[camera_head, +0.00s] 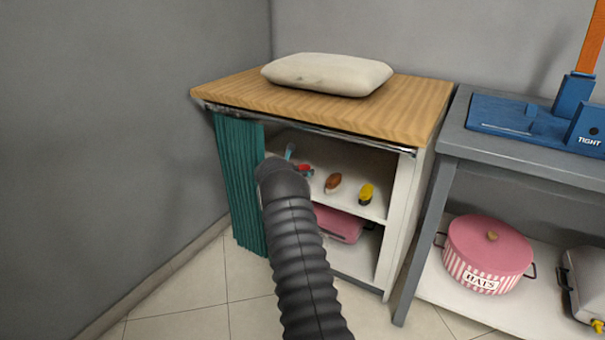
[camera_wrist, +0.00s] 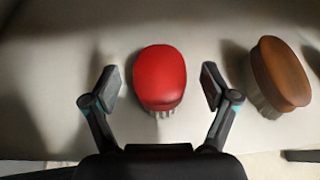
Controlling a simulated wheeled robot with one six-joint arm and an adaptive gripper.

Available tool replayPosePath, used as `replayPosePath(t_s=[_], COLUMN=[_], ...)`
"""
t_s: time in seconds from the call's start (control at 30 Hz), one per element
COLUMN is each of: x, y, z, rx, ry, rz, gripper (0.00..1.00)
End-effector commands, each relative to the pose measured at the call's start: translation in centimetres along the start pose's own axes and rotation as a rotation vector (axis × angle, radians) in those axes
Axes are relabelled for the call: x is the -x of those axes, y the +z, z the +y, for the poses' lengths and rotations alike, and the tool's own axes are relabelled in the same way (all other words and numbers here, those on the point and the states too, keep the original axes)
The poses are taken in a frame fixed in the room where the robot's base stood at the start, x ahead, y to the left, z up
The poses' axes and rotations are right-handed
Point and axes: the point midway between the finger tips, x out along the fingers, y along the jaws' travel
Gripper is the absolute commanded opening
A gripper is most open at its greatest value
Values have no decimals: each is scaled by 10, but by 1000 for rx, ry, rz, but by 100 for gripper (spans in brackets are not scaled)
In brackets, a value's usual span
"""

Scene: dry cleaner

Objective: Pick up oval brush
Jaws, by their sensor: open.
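A brown wooden brush with an oval back (camera_wrist: 280,75) and pale bristles lies at the right in the wrist view, outside my gripper. In the head view, the brown brush (camera_head: 333,183) lies on the cabinet's upper shelf. A red, rounded brush (camera_wrist: 160,75) with pale bristles lies between my fingers in the wrist view, with a gap on each side. The red brush (camera_head: 306,170) is partly hidden by my arm in the head view. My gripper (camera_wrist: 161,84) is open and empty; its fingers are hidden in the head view.
A yellow and dark item (camera_head: 366,194) sits right of the brown brush. A teal curtain (camera_head: 240,180) hangs at the cabinet's left opening. A wooden top (camera_head: 235,88) with a cushion (camera_head: 328,74) covers the shelf. A pink case (camera_head: 340,224) is below.

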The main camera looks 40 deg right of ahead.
Motion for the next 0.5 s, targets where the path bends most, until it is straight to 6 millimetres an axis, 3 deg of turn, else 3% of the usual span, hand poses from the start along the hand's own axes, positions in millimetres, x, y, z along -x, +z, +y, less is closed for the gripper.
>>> replayPosePath(t_s=[0.2,0.47,0.5], x=[-16,-18,-18], y=[1,1,1], z=[1,0,0], rx=[-1,-1,-1], ry=[1,1,1], rz=[-1,-1,-1], gripper=[85,85,75])
